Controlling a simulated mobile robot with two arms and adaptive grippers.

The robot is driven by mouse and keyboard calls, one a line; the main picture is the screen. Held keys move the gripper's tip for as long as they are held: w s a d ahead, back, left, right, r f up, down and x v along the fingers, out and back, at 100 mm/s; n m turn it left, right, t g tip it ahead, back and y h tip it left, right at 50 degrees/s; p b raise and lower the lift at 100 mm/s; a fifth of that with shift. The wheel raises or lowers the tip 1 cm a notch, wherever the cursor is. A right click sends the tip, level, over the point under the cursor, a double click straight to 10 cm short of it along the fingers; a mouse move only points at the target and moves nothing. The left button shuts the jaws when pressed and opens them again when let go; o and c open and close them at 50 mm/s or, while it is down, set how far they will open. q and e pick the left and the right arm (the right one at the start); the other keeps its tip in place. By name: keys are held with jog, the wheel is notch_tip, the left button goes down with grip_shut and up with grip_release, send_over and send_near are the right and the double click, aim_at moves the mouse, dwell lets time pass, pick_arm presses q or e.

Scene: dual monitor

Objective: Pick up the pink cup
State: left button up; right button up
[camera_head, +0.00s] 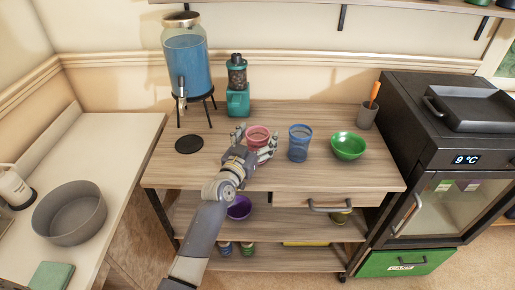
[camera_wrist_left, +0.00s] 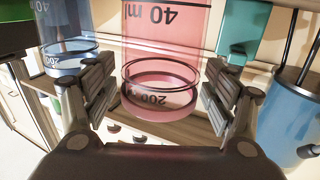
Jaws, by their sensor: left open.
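The pink cup (camera_head: 258,133) stands on the wooden cart top in the head view, left of a blue cup (camera_head: 300,142). My left gripper (camera_head: 253,143) reaches it from the front, with its fingers spread on either side of it. In the left wrist view, the clear pink cup (camera_wrist_left: 160,98) shows between the two open fingers of the left gripper (camera_wrist_left: 160,92), with a visible gap to each finger. The lower part of the cup is partly hidden by my gripper in the head view. My right gripper is not in view.
A green bowl (camera_head: 348,146) stands right of the blue cup. A teal grinder (camera_head: 238,92) and a blue drink dispenser (camera_head: 187,68) stand behind and left. A black disc (camera_head: 189,144) lies on the cart's left side. A black fridge (camera_head: 445,140) borders the right.

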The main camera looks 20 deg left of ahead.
pick_arm(q)
jog(key=c, duration=1.2)
